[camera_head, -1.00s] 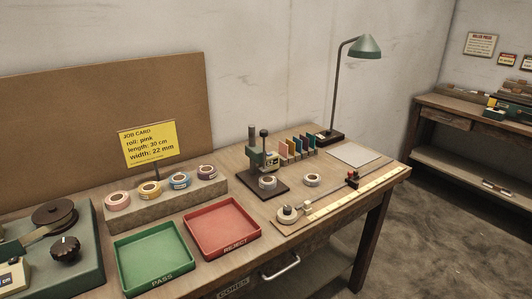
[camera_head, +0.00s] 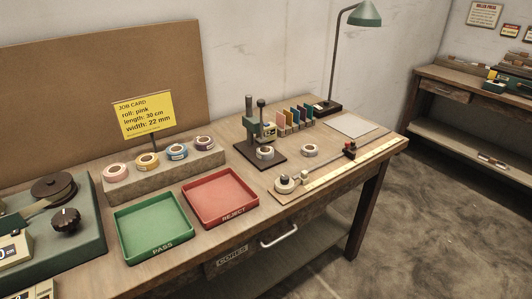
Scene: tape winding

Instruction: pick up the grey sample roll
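Three pale grey-white rolls are in view, and I cannot tell for sure which is the grey sample roll. One pale roll (camera_head: 310,150) lies flat and loose on the workbench, right of the green gauge press. Another pale roll (camera_head: 265,153) sits on the dark base of the gauge press (camera_head: 251,131). A third pale roll (camera_head: 284,185) is at the near left end of the measuring board (camera_head: 318,186). Neither of my grippers shows in the head view.
Pink (camera_head: 115,173), yellow, blue and purple rolls sit on a block behind the green PASS tray (camera_head: 153,227) and red REJECT tray (camera_head: 219,198). A job card (camera_head: 144,114) stands behind them. A green lamp (camera_head: 364,15) and several coloured cards stand at the back. A winding machine (camera_head: 68,235) is at left.

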